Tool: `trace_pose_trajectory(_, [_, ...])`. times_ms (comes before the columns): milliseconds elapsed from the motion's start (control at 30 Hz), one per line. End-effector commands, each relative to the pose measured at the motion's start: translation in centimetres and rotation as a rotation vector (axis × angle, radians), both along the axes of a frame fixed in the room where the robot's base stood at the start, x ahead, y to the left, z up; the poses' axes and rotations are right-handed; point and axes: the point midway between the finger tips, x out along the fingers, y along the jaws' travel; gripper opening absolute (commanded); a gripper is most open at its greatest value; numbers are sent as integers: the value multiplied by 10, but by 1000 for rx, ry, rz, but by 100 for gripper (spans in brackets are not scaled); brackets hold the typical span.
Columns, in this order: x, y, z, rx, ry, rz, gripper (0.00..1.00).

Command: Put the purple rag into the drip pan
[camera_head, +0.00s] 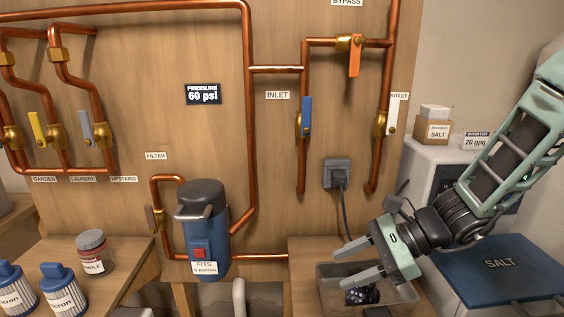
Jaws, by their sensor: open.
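The drip pan (408,292) is a shallow grey tray at the lower right, on the wooden surface. A small dark, purplish cloth with pale spots, which looks like the purple rag (362,296), lies crumpled within the pan's outline, near its front left. My gripper (340,268) reaches in from the right. Its two fingers are spread apart, point left and hold nothing. They are over the pan, above and behind the rag in the picture, and appear clear of it. The gripper hides part of the pan.
A blue filter housing (204,235) stands left of the pan among copper pipes. A grey cord (347,215) hangs from an outlet behind the pan. Filter cartridges (63,290) and a jar (93,252) stand at left.

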Motion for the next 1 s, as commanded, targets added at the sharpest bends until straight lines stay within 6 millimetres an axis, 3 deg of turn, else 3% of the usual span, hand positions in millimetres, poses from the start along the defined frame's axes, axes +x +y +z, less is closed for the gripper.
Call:
trace_pose_trajectory(100, [-57, 27, 13, -122, -135, 332, 47])
trace_pose_trajectory(200, [-100, 35, 18, -221, -257, 604, 47])
trace_pose_trajectory(433, [-170, 24, 27, -433, -579, 1214, 47])
trace_pose_trajectory(533, [-186, 15, 32, -515, -725, 1455, 47])
trace_pose_trajectory(700, [-196, 4, 41, -616, -920, 1753, 47])
trace_pose_trajectory(1000, [-197, -1, 46, -667, -1018, 1895, 47])
